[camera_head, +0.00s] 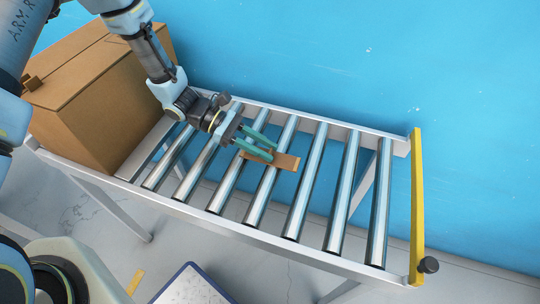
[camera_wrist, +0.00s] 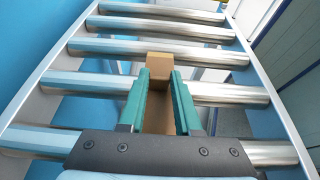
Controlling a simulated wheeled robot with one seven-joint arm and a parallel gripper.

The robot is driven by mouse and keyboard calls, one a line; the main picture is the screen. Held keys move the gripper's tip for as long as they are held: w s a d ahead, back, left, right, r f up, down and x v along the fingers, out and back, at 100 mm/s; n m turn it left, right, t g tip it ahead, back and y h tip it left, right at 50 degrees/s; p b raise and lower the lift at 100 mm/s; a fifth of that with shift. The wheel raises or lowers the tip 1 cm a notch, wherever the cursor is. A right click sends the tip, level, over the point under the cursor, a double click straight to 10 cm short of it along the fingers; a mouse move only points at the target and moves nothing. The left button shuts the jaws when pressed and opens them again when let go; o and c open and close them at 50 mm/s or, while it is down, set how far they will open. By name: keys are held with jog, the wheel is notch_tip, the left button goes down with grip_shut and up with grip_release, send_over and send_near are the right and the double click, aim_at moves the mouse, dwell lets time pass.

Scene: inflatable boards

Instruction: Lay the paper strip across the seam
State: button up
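A brown paper strip (camera_head: 286,161) is at the middle of the roller conveyor, over the rollers. My gripper (camera_head: 273,154) reaches it from the left, with its two green fingers apart at the strip's middle. In the wrist view, the brown strip (camera_wrist: 159,108) runs away from me in the gap between the fingers (camera_wrist: 160,76), and its far end sticks out past the fingertips. I cannot tell whether the fingers press on its edges or whether it rests on the rollers. A large cardboard box (camera_head: 95,105) stands at the left end of the conveyor.
The conveyor has steel rollers (camera_head: 300,205) with open gaps and side rails. A yellow bar (camera_head: 417,200) closes its right end. A blue wall (camera_head: 350,60) stands close behind. The rollers right of the strip are clear.

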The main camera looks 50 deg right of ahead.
grip_shut()
